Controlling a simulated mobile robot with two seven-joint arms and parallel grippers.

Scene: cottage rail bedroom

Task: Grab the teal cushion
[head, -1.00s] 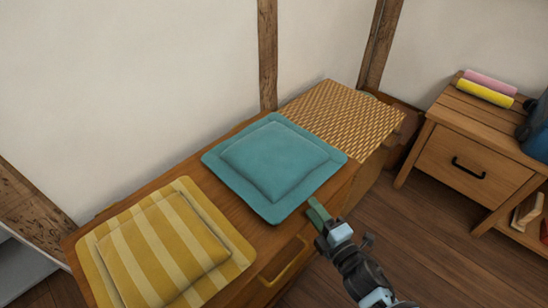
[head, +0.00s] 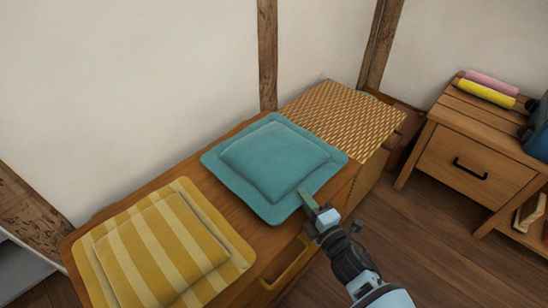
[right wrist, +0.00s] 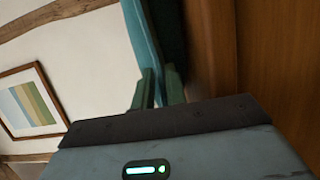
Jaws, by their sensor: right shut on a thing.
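The teal cushion (head: 272,160) lies flat on the wooden bench, between a striped cushion and a woven surface. My right gripper (head: 306,195) is at the cushion's front right edge, one finger lying over its border. In the right wrist view the gripper's two fingers (right wrist: 159,86) are shut on the edge of the teal cushion (right wrist: 152,38). The cushion still rests on the bench. My left gripper is in neither view.
The yellow striped cushion (head: 160,250) lies to the left on the bench (head: 232,212). The woven surface (head: 345,115) is to the right. A nightstand (head: 470,160) with pink and yellow rolls stands farther right. Open floor lies in front.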

